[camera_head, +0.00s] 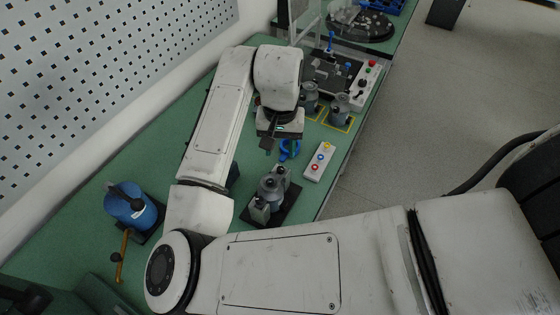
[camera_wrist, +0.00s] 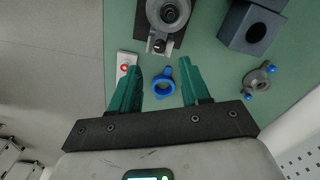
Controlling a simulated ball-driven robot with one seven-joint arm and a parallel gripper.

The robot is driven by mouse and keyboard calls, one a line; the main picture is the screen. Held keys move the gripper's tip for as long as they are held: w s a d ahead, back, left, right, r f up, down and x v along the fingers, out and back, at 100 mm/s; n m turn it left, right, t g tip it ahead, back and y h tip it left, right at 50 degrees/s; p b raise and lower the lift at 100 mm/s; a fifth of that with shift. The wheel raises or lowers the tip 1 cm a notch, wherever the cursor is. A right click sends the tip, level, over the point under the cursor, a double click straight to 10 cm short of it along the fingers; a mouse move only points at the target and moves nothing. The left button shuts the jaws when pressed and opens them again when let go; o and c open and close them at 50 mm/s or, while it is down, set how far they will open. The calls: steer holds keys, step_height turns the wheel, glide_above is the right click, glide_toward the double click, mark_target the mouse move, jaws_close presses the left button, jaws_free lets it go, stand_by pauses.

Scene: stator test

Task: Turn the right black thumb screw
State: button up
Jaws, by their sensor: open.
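A dark fixture plate (camera_head: 287,212) on the green bench carries a grey stator part (camera_head: 268,187) with a clamp block on either side. The right black thumb screw (camera_head: 281,171) tops the right block; the left one (camera_head: 259,200) tops the left block. In the wrist view, the stator (camera_wrist: 168,12) is at the top edge, with one black thumb screw (camera_wrist: 159,46) just below it. My gripper (camera_head: 268,143) is open and empty, apart from the screws. In the wrist view, its green fingers (camera_wrist: 160,75) point toward the fixture, with the screw beyond the tips.
A blue ring-shaped part (camera_head: 290,149) lies between the finger lines in the wrist view (camera_wrist: 163,84). A white button box (camera_head: 319,162) is beside the fixture. A dark blue block (camera_wrist: 252,28) and a grey part with blue knobs (camera_wrist: 258,79) lie right in the wrist view.

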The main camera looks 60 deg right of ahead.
mark_target(280, 168)
step_height(280, 168, down, 8)
steer(key=shift+p, duration=0.45)
steer(key=shift+c, duration=0.4)
jaws_close()
